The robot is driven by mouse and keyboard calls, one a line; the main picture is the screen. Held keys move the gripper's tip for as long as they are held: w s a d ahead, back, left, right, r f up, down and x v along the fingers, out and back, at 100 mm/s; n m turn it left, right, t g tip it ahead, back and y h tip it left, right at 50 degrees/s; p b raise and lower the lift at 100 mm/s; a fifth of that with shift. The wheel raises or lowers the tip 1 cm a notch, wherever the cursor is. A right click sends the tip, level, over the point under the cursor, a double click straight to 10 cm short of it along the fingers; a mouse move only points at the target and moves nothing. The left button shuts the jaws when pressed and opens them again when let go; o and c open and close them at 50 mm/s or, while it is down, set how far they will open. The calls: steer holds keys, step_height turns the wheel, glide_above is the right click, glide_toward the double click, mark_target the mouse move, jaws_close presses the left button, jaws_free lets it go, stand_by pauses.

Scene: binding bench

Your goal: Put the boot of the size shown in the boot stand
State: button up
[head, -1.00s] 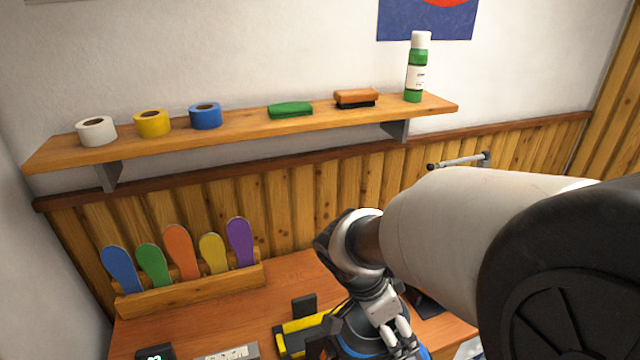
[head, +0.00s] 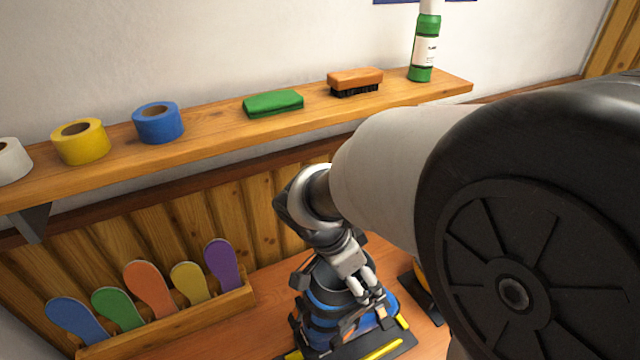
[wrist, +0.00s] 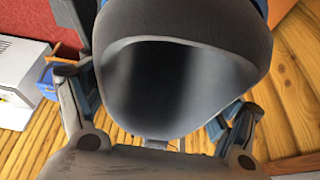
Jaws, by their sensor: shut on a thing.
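A blue and black ski boot (head: 322,318) is held in my gripper (head: 366,284) over the bench. My gripper is shut on its upper part, with the grey fingers showing in front of it. A black base with yellow strips (head: 378,350), likely the boot stand, shows below and beside the boot. I cannot tell whether the boot touches it. In the wrist view the boot (wrist: 185,85) fills the middle, its dark hollow facing the camera, with a finger of my gripper (wrist: 160,125) on each side. No size display shows now.
A rack of coloured insoles (head: 175,320) stands at the left of the bench (head: 270,285). A wall shelf (head: 215,135) above holds tape rolls, a green pad, a brush and a spray can. A black and yellow item (head: 424,290) is right of the boot.

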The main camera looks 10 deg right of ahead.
steer(key=shift+s+f, duration=0.2)
steer(key=shift+f, duration=0.15)
steer(key=shift+w+f+b, duration=0.1)
steer(key=shift+f+b, duration=2.9)
steer(key=shift+f, duration=2.05)
step_height(320, 180, down, 3)
steer(key=b, duration=0.4)
steer(key=shift+f, duration=0.1)
steer(key=shift+f+b, duration=0.35)
steer(key=shift+b, duration=0.35)
steer(key=o, duration=1.7)
steer(key=shift+c, duration=0.2)
steer(key=o, duration=0.4)
